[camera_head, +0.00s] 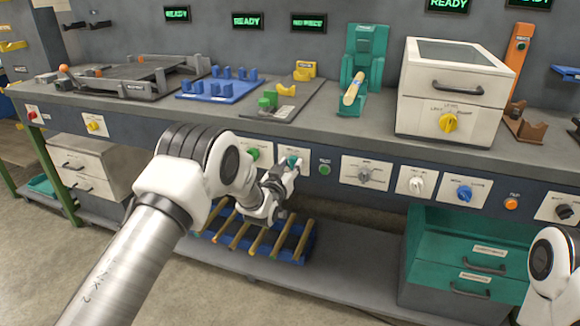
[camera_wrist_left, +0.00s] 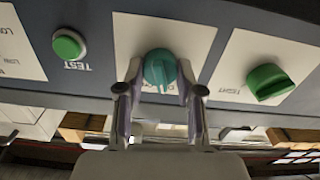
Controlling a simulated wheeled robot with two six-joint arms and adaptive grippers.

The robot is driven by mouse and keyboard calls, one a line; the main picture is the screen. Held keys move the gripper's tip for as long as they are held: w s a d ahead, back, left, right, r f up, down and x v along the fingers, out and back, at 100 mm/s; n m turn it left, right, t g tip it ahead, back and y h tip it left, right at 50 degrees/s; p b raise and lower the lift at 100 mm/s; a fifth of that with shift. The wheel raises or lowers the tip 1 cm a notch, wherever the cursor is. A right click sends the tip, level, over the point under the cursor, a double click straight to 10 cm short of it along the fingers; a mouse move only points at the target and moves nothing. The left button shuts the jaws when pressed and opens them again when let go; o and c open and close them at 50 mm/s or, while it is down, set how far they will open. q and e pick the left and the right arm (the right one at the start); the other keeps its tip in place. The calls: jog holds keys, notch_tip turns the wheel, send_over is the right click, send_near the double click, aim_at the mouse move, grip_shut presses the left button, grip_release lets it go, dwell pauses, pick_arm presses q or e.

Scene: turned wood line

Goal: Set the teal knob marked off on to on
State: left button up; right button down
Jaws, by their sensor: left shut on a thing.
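The teal knob (camera_wrist_left: 160,68) sits on a white label plate (camera_wrist_left: 196,38) on the bench's dark front panel. My left gripper (camera_wrist_left: 160,84) is shut on the knob, one finger at each side of it. The knob's pointer ridge shows between the fingers, and most of the plate's lettering is hidden. In the head view the teal knob (camera_head: 292,160) is partly covered by my left gripper (camera_head: 289,169). My right gripper is out of view; only a part of my right arm shows at the lower right.
A green TEST button (camera_wrist_left: 68,46) and a green knob (camera_wrist_left: 268,83) flank the teal knob. More knobs line the panel, including a grey dial (camera_head: 364,175) and a blue knob (camera_head: 464,193). A blue rack (camera_head: 306,250) with wooden sticks lies below.

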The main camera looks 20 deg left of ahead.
pick_arm(q)
jog(key=m, duration=0.4)
jog(key=shift+b, duration=0.3)
jog(key=shift+m, duration=2.1)
jog(key=o, duration=1.1)
jog(key=shift+d, duration=0.1)
jog(key=shift+o, duration=0.2)
jog(key=shift+s, duration=0.1)
jog(key=s, duration=1.1)
jog(key=shift+s+a, duration=0.25)
jog(key=shift+s, duration=0.15)
